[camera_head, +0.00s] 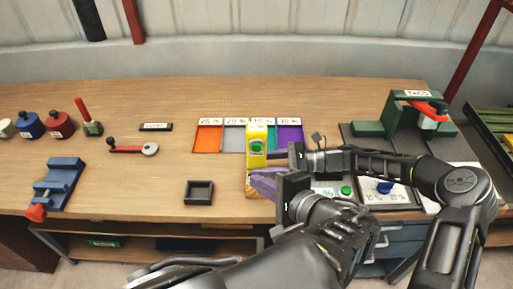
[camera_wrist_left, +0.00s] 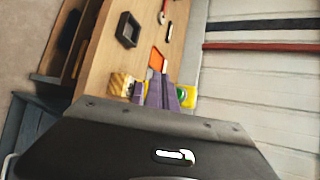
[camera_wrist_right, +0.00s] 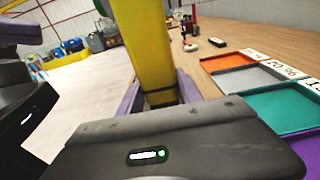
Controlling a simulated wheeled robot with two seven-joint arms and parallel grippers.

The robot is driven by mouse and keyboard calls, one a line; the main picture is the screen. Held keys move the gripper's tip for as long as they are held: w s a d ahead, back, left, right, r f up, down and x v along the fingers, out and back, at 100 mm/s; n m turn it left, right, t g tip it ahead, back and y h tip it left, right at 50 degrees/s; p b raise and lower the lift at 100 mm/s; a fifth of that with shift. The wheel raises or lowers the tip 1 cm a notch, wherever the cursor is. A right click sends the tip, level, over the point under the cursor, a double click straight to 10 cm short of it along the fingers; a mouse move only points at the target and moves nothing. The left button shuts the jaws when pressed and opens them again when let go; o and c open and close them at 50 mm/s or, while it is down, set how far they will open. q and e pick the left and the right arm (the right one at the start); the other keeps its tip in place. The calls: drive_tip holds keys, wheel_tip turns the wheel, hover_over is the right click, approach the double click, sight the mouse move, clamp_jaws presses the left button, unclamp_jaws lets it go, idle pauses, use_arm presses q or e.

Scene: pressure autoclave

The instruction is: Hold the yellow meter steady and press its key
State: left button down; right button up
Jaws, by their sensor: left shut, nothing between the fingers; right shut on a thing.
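The yellow meter (camera_head: 256,132) stands upright near the table's front, with a round green key (camera_head: 257,147) facing my head camera. My right gripper (camera_wrist_right: 160,94) is shut on the meter, its purple fingers on either side of the yellow body (camera_wrist_right: 145,45). My left gripper (camera_head: 255,181) is shut and empty, its purple fingertips just below and in front of the key. In the left wrist view, the fingers (camera_wrist_left: 161,92) point towards the meter (camera_wrist_left: 191,98) and partly cover it beside the green key (camera_wrist_left: 182,94). I cannot tell whether they touch.
Orange (camera_head: 207,138), grey, teal and purple labelled trays stand behind the meter. A small dark tray (camera_head: 199,192) lies to the left. A wooden block (camera_wrist_left: 121,84) is close to my left fingers. A panel with green and blue knobs (camera_head: 385,187) is at right, partly under my arms.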

use_arm(q)
drive_tip(key=w, duration=0.6)
drive_tip(key=shift+w, duration=0.2)
idle(1.9)
drive_tip(key=shift+w, duration=0.4)
drive_tip(key=shift+w, duration=0.5)
idle(0.6)
drive_tip(key=shift+s, duration=0.95)
drive_tip(key=shift+s, duration=0.1)
drive_tip(key=s, duration=0.4)
drive_tip(key=shift+s, duration=0.4)
